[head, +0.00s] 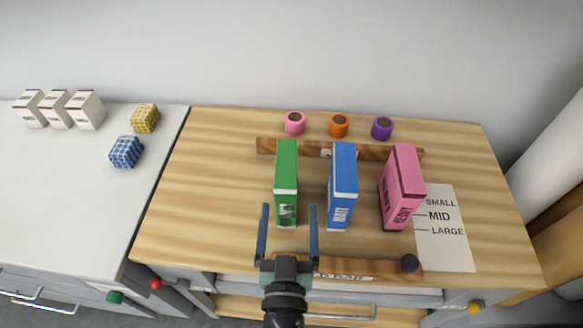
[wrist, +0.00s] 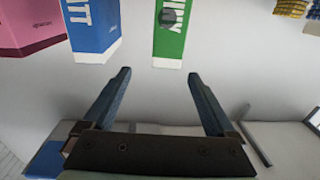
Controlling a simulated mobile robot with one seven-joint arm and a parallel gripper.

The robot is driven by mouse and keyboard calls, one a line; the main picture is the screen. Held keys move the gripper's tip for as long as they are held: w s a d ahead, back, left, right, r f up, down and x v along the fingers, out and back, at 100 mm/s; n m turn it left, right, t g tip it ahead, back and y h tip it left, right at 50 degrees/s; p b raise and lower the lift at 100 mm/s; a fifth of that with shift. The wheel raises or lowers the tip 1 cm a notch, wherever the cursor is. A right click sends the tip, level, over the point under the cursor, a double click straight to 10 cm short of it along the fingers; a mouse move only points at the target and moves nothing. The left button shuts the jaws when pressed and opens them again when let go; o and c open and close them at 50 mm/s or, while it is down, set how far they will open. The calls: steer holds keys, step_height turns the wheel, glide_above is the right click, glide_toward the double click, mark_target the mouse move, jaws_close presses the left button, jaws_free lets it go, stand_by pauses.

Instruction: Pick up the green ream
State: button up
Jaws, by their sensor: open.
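The green ream (head: 287,180) stands upright on the wooden bench top, leftmost of three reams, with a white band near its lower front. Its end also shows in the wrist view (wrist: 170,35), beyond the fingertips. My gripper (head: 289,208) is open and empty; in the head view its two fingers point at the green ream, one to each side of its near end. In the wrist view the fingers (wrist: 157,72) are apart with nothing between them. I cannot tell whether a finger touches the ream.
The blue ream (head: 342,185) stands right of the green one, then the pink ream (head: 401,187). A wooden rail (head: 378,153) and several coloured rolls (head: 339,126) are behind. A size card (head: 444,240) lies at right. The bench is clear left of the green ream.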

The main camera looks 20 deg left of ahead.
mark_target(286, 161)
steer(key=shift+a+f, duration=0.15)
steer(key=shift+a, duration=0.05)
steer(key=p+x, duration=0.1)
steer(key=x, duration=0.6)
steer(key=shift+w+a+f, duration=0.1)
steer(key=shift+x, duration=2.55)
steer(key=shift+a, duration=0.15)
steer(key=shift+c, duration=0.3)
jaws_close()
